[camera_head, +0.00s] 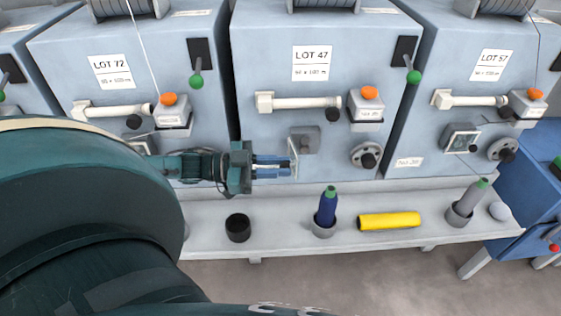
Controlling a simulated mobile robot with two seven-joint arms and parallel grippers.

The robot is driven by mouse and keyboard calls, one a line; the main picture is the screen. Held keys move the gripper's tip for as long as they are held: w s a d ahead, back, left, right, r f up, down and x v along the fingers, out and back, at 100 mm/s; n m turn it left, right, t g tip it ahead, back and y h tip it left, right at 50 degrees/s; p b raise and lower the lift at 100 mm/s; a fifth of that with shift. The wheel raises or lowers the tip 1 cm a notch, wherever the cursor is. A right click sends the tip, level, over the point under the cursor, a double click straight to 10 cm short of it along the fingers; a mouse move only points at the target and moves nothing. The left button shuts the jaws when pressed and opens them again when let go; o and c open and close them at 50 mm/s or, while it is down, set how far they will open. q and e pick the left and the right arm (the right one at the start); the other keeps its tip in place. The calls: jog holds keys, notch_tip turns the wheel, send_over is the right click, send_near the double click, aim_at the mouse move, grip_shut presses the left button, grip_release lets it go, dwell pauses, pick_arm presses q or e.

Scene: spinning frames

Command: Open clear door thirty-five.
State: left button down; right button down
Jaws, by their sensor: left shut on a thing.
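My left gripper (275,166) reaches in from the left in front of the middle grey unit marked LOT 47. Its blue fingers point right and are shut on the edge of a small clear door (293,152). The door looks thin and pale and is seen nearly edge-on. It stands out from a square grey housing (308,139) on the unit's lower front. No number thirty-five can be read on it. My right gripper is not in view.
Below, a pale shelf (275,247) holds a black cup (238,228), a blue bobbin (327,206) in a grey holder, a yellow tube (389,221) and a grey bobbin (468,199). Similar units stand either side.

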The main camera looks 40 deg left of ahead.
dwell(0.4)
pick_arm(q)
jog(key=c, duration=1.3)
grip_release()
jog(key=p+v, duration=0.2)
jog(key=v, duration=0.5)
jog(key=shift+s+a, duration=0.1)
jog(key=shift+a, duration=0.15)
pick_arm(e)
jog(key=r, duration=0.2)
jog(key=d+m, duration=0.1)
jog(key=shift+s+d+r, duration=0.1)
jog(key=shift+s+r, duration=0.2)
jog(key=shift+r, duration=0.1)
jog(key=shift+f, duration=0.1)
